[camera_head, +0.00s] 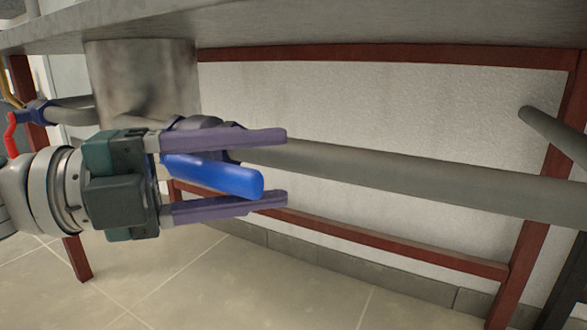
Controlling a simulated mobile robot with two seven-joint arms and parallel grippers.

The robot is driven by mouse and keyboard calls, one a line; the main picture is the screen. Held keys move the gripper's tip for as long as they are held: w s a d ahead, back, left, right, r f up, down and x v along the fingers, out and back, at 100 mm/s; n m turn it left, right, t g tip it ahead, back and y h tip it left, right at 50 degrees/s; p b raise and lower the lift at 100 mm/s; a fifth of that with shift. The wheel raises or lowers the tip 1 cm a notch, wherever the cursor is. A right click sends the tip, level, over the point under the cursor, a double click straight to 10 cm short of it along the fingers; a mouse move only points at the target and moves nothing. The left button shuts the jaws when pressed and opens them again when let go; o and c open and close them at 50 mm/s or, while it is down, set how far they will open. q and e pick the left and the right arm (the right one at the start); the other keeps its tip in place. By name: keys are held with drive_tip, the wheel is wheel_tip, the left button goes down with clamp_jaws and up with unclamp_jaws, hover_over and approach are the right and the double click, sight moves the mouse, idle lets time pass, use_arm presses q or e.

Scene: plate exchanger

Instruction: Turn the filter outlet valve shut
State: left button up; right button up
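The filter outlet valve has a blue lever handle (225,178), seen in the head view left of the middle. The valve body (203,123) is partly hidden behind the upper finger and sits on a grey horizontal pipe (400,170). My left gripper (280,166) comes in from the left with its two purple fingers apart, one above and one below the blue handle. The handle lies between the fingers, and a gap shows below it. Whether the upper finger touches the handle I cannot tell. My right gripper is not in view.
A metal cylinder (145,78) hangs under the grey tabletop (350,28) above my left gripper. Another valve with a red handle (12,135) is at the far left. A red-brown frame (400,242) and a pale wall stand behind the pipe. The tiled floor below is clear.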

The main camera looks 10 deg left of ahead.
use_arm(q)
clamp_jaws()
idle(1.2)
